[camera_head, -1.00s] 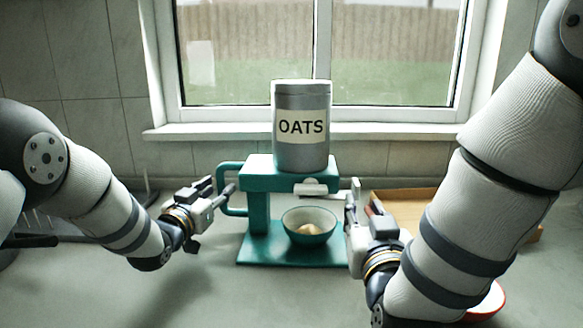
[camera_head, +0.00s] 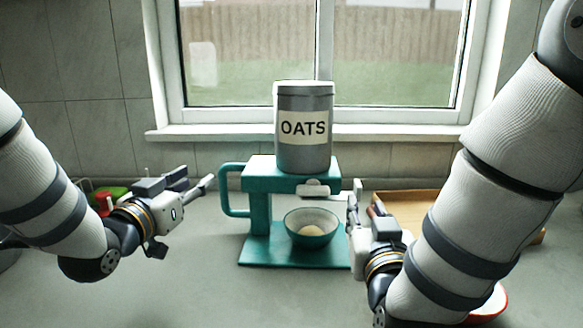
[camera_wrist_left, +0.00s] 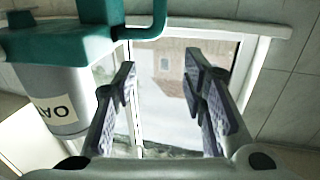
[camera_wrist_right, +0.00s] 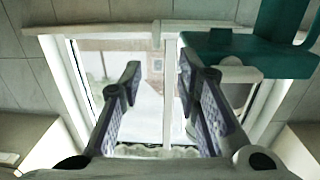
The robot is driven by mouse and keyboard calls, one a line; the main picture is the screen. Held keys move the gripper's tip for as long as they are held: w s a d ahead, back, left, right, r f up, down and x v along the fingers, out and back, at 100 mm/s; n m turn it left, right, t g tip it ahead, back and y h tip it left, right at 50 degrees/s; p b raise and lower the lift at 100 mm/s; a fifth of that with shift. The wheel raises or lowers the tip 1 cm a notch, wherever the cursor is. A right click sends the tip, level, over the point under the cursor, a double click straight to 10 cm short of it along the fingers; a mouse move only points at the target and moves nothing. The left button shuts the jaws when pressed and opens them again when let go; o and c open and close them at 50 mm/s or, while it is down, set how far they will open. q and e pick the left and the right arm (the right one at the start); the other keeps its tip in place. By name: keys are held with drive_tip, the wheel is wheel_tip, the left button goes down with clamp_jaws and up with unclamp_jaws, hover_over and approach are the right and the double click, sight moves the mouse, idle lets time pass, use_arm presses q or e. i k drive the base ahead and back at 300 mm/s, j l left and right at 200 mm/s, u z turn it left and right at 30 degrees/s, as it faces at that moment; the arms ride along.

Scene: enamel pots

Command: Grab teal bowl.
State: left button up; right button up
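The teal bowl (camera_head: 311,237) has a pale inside with a small beige heap in it. It stands on the teal base (camera_head: 262,253) of the oats dispenser. My left gripper (camera_head: 199,182) is well to the left of the bowl and apart from it. In the left wrist view its fingers (camera_wrist_left: 160,95) are spread with nothing between them. My right gripper (camera_head: 354,205) is just right of the bowl, beside the stand. In the right wrist view its fingers (camera_wrist_right: 160,95) are spread and empty. The bowl does not show in either wrist view.
A grey OATS canister (camera_head: 304,130) sits on top of the teal stand (camera_head: 262,176), above the bowl. A teal handle (camera_head: 226,190) juts left. A wooden tray (camera_head: 408,199) is behind my right gripper. A red-rimmed dish (camera_head: 497,303) is partly hidden by my right arm. The front-centre counter is clear.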

sight(311, 228)
drive_tip(key=k+j, duration=0.1)
drive_tip(key=k, duration=0.9)
